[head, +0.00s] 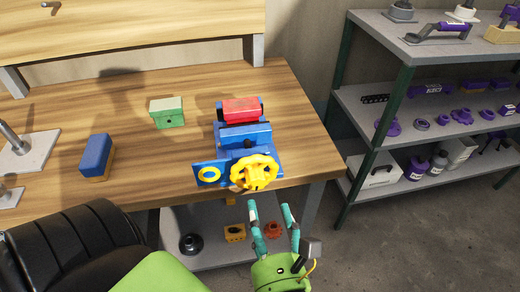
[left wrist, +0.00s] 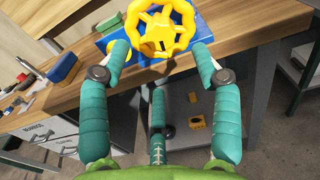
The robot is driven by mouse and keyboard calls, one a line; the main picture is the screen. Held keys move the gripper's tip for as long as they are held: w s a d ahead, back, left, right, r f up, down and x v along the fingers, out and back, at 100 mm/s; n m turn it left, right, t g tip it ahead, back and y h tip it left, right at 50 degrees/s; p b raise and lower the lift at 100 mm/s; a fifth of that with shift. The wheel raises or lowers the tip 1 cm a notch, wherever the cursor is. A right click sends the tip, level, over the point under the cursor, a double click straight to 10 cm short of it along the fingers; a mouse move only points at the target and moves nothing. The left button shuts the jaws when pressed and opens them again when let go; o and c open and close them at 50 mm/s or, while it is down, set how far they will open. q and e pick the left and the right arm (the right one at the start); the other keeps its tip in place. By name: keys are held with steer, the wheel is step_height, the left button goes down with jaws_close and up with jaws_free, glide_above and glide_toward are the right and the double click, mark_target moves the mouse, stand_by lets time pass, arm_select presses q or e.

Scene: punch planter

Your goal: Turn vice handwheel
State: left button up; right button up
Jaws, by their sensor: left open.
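A blue vice (head: 240,138) stands at the front edge of the wooden workbench, with a red block (head: 241,109) at its jaws. Its yellow handwheel (head: 254,172) faces the front. My left gripper (head: 268,210) is open, just below and in front of the handwheel in the head view. In the left wrist view the handwheel (left wrist: 160,28) is ahead, near the tips of my left gripper's teal fingers (left wrist: 160,50), one on each side of its lower part. I cannot tell whether they touch it. My right gripper is not in view.
The wooden workbench (head: 50,115) holds a green block (head: 166,112) and a blue block (head: 96,155) left of the vice. A lower shelf (head: 208,258) with small parts is under the bench. A shelving rack (head: 440,50) stands at right, with open floor before it.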

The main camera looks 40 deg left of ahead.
mark_target(257, 184)
arm_select(q)
steer(key=p+x, duration=0.1)
steer(key=x, duration=0.4)
steer(key=shift+w+a+r+p, duration=0.1)
steer(key=shift+w+r+p, duration=0.05)
steer(key=shift+p, duration=0.15)
steer(key=shift+w+a, duration=0.2)
steer(key=shift+a, duration=0.05)
steer(key=shift+w+a, duration=0.1)
steer(key=shift+w, duration=0.05)
steer(key=shift+c, duration=0.8)
steer(key=c, duration=1)
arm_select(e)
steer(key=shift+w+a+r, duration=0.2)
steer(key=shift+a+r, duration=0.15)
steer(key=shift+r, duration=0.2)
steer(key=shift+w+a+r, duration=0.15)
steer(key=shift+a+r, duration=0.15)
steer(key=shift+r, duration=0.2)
